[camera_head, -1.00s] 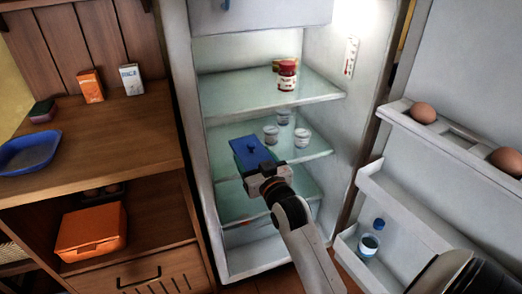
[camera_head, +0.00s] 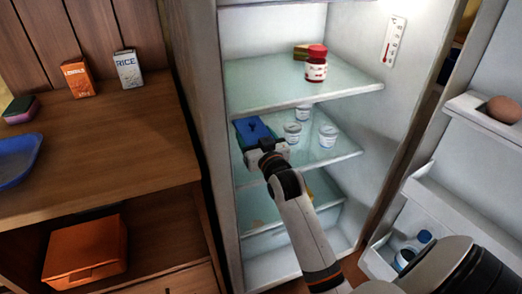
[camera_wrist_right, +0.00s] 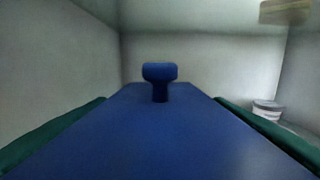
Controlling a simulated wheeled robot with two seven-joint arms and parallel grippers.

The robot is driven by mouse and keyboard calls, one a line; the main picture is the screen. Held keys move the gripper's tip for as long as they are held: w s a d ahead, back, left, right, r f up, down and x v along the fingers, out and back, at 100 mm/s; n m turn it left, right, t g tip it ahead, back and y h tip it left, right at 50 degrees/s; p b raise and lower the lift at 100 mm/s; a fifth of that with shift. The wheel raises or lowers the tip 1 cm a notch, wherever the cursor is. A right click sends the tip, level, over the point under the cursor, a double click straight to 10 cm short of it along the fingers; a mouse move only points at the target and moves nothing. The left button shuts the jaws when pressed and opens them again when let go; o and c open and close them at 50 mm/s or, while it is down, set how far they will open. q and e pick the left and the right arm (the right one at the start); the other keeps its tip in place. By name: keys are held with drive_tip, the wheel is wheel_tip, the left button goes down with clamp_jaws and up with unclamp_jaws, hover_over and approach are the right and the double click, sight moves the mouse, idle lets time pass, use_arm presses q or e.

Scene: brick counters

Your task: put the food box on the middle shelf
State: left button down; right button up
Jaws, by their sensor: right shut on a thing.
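The food box (camera_head: 254,128) has a blue lid with a knob and dark green sides. It is inside the open fridge, at the left end of the middle glass shelf (camera_head: 322,156), left of the small white cups. My right gripper (camera_head: 266,150) is shut on the near end of the box. Whether the box rests on the shelf or hovers just above it, I cannot tell. In the right wrist view, the lid (camera_wrist_right: 155,130) looks level and points at the fridge's back wall. My left gripper is not in view.
White cups (camera_head: 292,133) stand close right of the box. The upper shelf (camera_head: 270,88) overhead holds a red-lidded jar (camera_head: 316,64). The fridge's left wall (camera_head: 205,110) is close beside the box. The open door (camera_head: 450,190) is at the right.

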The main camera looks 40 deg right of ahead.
drive_tip(key=shift+f, duration=0.9)
use_arm(q)
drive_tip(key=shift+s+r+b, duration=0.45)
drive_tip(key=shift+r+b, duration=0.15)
drive_tip(key=shift+b, duration=0.3)
use_arm(e)
wheel_tip(320, 180, down, 5)
drive_tip(key=shift+r, duration=0.1)
drive_tip(key=shift+f, duration=0.2)
drive_tip(key=o, duration=1)
